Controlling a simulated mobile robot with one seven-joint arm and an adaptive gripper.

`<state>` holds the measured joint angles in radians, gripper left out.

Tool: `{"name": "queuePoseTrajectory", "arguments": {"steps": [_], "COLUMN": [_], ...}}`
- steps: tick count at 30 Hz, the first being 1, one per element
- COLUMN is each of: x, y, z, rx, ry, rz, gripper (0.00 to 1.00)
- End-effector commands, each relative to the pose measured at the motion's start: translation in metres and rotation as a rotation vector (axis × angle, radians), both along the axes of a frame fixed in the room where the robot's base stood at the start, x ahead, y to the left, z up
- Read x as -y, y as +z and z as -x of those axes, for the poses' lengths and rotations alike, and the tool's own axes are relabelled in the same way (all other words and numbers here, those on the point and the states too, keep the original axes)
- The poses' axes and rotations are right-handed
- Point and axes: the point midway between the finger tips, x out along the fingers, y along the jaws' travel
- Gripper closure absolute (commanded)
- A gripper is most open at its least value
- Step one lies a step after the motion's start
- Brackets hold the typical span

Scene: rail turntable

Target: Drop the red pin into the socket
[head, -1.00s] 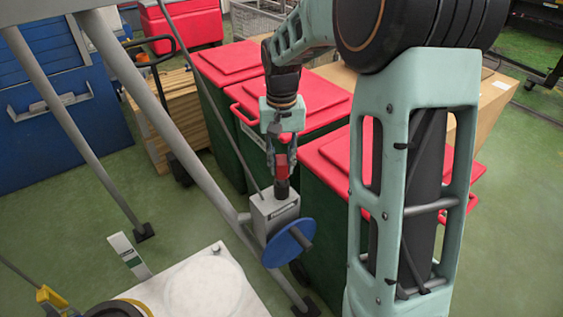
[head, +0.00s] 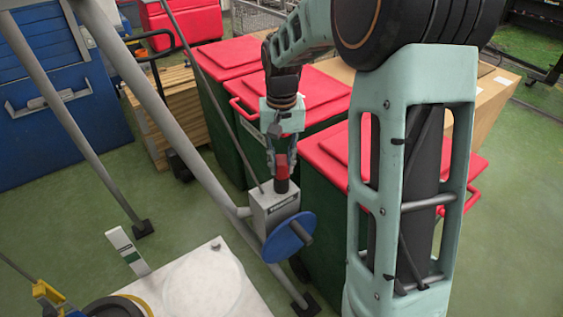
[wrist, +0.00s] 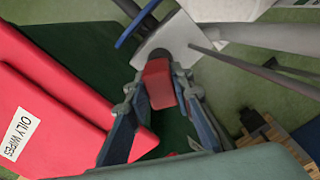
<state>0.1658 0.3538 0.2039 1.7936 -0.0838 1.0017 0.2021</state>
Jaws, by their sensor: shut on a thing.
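The red pin (head: 281,167) is held upright between the fingers of my gripper (head: 281,163), which is shut on it. In the wrist view the pin's red block (wrist: 158,84) sits between the two fingertips (wrist: 160,98). A dark cylindrical part (head: 281,186) below the red runs down to the top of a grey box (head: 275,208). The socket opening is hidden; I cannot tell whether the dark part is inside it or only touching the box top. The grey box (wrist: 178,40) also shows beyond the pin in the wrist view.
A blue handwheel (head: 288,238) is on the box's front. Grey slanted frame tubes (head: 165,125) and a thin rod (head: 222,120) pass left of the box. Red-lidded green bins (head: 318,92) stand close behind and to the right. A white panel (head: 238,290) lies at front left.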

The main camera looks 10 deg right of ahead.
Motion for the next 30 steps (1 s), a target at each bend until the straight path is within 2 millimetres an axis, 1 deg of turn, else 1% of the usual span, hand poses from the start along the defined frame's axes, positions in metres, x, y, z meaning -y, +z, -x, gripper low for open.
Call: {"name": "queuePoseTrajectory", "arguments": {"steps": [2, 3, 8, 16, 20, 23, 30], "x": [0.000, 0.000, 0.000, 0.000, 0.000, 0.000, -0.001], "y": [-0.003, -0.002, -0.002, -0.002, 0.006, 0.022, 0.074], "z": [0.000, 0.000, 0.000, 0.000, 0.000, -0.001, -0.001], "rx": [0.000, 0.001, 0.000, -0.001, 0.000, 0.004, 0.004], "ry": [0.000, 0.000, 0.000, 0.000, 0.000, 0.000, 0.002], "rz": [0.000, 0.000, 0.000, 0.000, 0.000, 0.001, 0.001], "gripper": [1.00, 0.77, 0.59, 0.58, 0.58, 0.58, 0.58]}}
